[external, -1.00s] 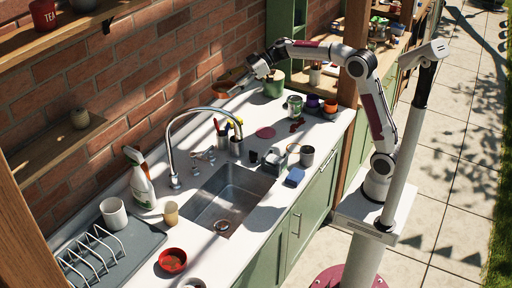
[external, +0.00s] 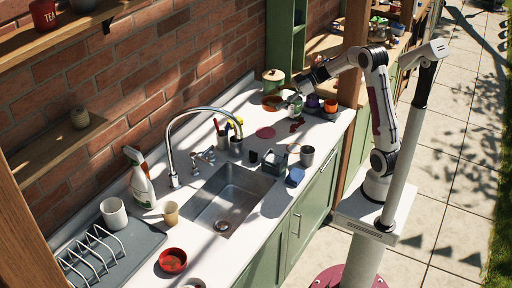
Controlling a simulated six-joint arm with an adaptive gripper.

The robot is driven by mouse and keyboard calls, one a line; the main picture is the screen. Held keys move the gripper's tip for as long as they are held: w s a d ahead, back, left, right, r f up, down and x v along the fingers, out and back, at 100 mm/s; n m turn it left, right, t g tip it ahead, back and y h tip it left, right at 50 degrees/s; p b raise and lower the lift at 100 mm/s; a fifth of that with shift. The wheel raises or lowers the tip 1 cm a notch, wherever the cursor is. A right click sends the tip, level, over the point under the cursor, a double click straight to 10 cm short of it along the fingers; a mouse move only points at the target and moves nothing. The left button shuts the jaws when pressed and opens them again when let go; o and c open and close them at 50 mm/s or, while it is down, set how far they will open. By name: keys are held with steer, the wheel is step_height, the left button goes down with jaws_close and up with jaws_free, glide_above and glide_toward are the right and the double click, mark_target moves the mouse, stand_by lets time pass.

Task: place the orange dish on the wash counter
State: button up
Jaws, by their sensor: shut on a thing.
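The orange dish (external: 271,103) shows at the far end of the white wash counter (external: 262,217), in front of a green lidded pot. My gripper (external: 283,99) is shut on the dish's right side, reaching in from the right. The dish looks roughly level and low over the counter; I cannot tell whether it touches the top. My fingertips are small and partly blurred in this view.
The green pot (external: 273,83) stands behind the dish, and a green-and-white jar (external: 295,106) is close under my gripper. A pink disc (external: 265,132), utensil holder (external: 236,146), faucet (external: 172,150) and sink (external: 228,200) lie nearer.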

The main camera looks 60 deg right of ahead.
steer(key=s+d+f, duration=0.3)
steer(key=s, duration=0.3)
steer(key=s+d+f, duration=0.3)
steer(key=s+d, duration=0.1)
steer(key=s, duration=0.2)
steer(key=shift+d+f+m+t, duration=0.3)
steer(key=shift+t, duration=0.1)
glide_above(305, 136)
steer(key=shift+a+f, duration=0.15)
steer(key=shift+f, duration=3)
steer(key=shift+f, duration=1.9)
steer(key=shift+f, duration=0.1)
